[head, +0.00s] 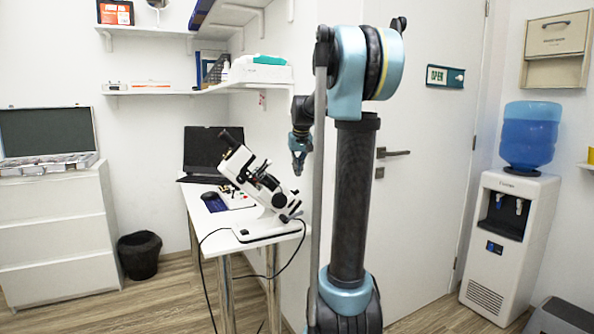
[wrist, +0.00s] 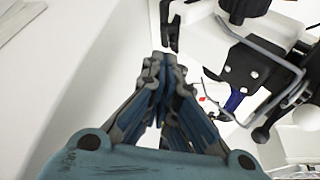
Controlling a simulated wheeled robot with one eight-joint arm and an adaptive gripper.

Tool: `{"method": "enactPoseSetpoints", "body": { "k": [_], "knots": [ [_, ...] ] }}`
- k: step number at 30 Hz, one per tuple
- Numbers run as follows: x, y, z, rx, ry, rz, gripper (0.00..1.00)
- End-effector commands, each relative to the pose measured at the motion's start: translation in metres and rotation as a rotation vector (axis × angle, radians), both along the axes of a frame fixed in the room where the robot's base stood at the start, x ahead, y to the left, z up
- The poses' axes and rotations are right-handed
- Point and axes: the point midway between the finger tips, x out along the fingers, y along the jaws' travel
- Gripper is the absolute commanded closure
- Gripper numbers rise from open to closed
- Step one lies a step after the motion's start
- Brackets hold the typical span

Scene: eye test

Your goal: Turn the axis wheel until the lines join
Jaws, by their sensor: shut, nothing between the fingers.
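The white and black lens-measuring instrument (head: 246,178) stands tilted on its base on the white table in the head view. A round black knob (head: 280,200) sits on its side; I cannot tell for sure whether this is the axis wheel. In the wrist view, black and white parts of the instrument (wrist: 240,68) fill the upper right. My gripper (head: 298,168) hangs to the right of the instrument and above its base, apart from the knob. In the wrist view my gripper (wrist: 165,62) is shut and empty. The lines inside the eyepiece are not visible.
A laptop (head: 207,150) and a dark blue object (head: 214,202) are on the table (head: 222,219) behind and left of the instrument. A black cable hangs off the table front. A white wall stands close behind my gripper. A water dispenser (head: 508,240) is far right.

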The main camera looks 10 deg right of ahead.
Motion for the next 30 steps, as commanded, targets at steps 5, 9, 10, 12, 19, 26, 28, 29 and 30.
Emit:
{"method": "enactPoseSetpoints", "body": {
  "k": [5,9,10,12,19,26,28,29,30],
  "knots": [
    [0.011,0.001,-0.029,0.0,0.0,0.0,1.0],
    [0.017,0.001,-0.047,0.0,0.0,0.0,1.0],
    [0.019,0.001,-0.05,0.0,0.0,0.0,1.0],
    [0.021,0.002,-0.056,0.0,0.0,0.0,1.0],
    [0.023,0.002,-0.064,0.0,0.0,0.0,1.0],
    [0.023,0.002,-0.064,0.0,0.0,0.001,1.0],
    [0.023,0.002,-0.064,0.0,-0.002,-0.001,1.0],
    [0.022,0.002,-0.064,0.002,-0.004,-0.004,1.0],
    [0.021,0.002,-0.064,0.003,-0.011,-0.01,1.0]
  ]
}}
